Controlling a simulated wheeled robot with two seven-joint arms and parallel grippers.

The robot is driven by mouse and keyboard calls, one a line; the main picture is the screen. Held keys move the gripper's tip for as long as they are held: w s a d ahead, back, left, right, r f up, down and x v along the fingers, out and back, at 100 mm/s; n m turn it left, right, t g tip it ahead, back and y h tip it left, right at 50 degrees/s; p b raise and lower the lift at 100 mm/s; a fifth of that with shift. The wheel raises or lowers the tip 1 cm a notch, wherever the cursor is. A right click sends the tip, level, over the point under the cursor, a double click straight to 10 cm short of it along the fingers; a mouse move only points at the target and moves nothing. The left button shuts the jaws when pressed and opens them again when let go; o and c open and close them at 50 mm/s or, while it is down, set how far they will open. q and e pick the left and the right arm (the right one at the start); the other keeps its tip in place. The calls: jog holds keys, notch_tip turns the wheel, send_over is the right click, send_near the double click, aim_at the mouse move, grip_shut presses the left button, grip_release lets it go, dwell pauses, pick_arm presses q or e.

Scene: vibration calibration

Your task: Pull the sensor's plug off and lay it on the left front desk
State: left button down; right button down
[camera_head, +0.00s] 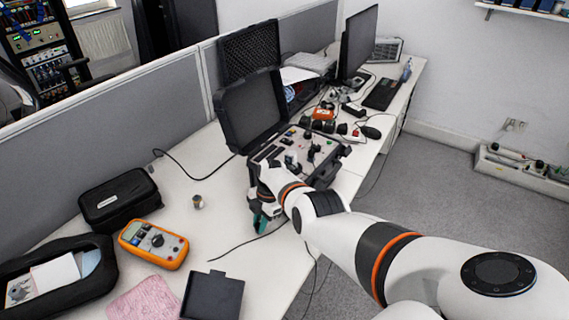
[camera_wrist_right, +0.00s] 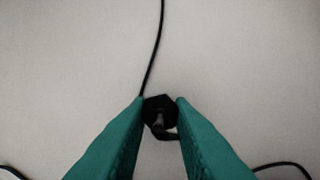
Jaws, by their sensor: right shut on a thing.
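My right gripper (camera_head: 261,223) reaches down over the white desk (camera_head: 215,180), in front of the open case. Its green fingers (camera_wrist_right: 160,125) are shut on a black plug (camera_wrist_right: 159,104) in the wrist view. A black cable runs up from the plug in that view. In the head view the plug is hidden by the fingers, and a thin cable runs left from them over the desk. I cannot tell whether the plug touches the desk. A small metallic cylinder, perhaps the sensor (camera_head: 197,202), stands apart on the desk to the left. My left gripper is out of view.
An open black case (camera_head: 250,111) with an instrument panel stands behind the gripper. An orange multimeter (camera_head: 153,244), a black pouch (camera_head: 119,199), a pink cloth (camera_head: 145,299) and a dark flat box (camera_head: 212,296) lie at the left front. Desk around the cylinder is clear.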

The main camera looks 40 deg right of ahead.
jog(key=shift+f+b, duration=0.3)
jog(key=shift+f, duration=0.05)
jog(key=c, duration=1.2)
grip_release()
jog(key=shift+r, duration=0.1)
jog(key=shift+p+v, duration=1.85)
jog(key=shift+v, duration=0.6)
jog(key=shift+d+r, duration=0.1)
jog(key=shift+r, duration=0.1)
jog(key=p+v, duration=0.3)
jog(key=v, duration=0.8)
jog(key=shift+d+r, duration=0.15)
jog(key=shift+r, duration=0.1)
